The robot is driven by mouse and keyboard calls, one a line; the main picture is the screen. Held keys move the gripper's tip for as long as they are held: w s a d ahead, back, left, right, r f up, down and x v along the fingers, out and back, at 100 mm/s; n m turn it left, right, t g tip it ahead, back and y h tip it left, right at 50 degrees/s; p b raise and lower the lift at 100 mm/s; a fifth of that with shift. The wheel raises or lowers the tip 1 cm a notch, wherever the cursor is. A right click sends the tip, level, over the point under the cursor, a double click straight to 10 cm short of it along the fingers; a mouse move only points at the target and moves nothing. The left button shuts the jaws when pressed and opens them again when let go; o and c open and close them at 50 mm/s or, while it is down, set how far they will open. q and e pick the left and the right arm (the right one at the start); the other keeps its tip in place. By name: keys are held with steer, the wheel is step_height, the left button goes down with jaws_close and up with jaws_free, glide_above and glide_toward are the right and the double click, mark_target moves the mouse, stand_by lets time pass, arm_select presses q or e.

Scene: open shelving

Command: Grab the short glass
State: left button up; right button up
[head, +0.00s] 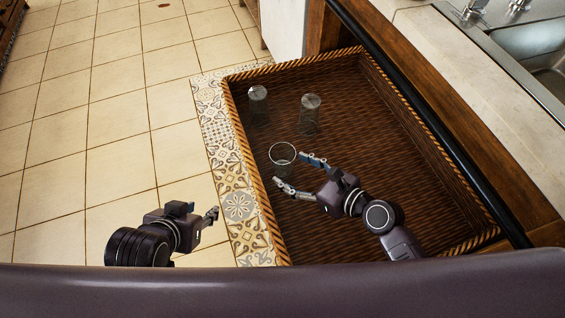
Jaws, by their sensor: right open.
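A short clear glass (283,155) stands with its round rim up inside a wicker tray (236,120). My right gripper (288,171) is open, its two fingers spread at the near right side of this glass. One fingertip is close to the glass's right side and the other is just below it; I cannot tell whether they touch. Two other glasses stand farther back in the tray, one at the left (258,100) and a taller-looking one to its right (310,112). My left gripper (212,215) is left of the tray, over the floor, with its fingers seen edge-on.
The wicker tray's raised woven walls surround the glasses. A dark rail (430,110) and a counter with a sink (545,75) run along the right. The tray's right part is empty. Tiled floor (120,120) lies open at the left.

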mark_target(276, 158)
steer(key=b+x, duration=0.2)
steer(key=x, duration=0.2)
steer(key=shift+w+f, duration=0.2)
steer(key=shift+w, duration=0.25)
steer(key=shift+w+a, duration=0.15)
steer(key=shift+a, duration=0.05)
steer(key=c, duration=1.2)
arm_select(q)
steer(key=w+d+r+t+h, duration=0.1)
steer(key=w+d+r+t, duration=0.2)
steer(key=w+r+t, duration=0.3)
steer(key=w+r, duration=0.2)
steer(key=w, duration=0.1)
steer(key=shift+w+d+r+h, duration=0.2)
steer(key=shift+d+r+h, duration=0.05)
steer(key=shift+h, duration=0.15)
arm_select(e)
steer(key=shift+c, duration=1)
steer(key=shift+r, duration=0.1)
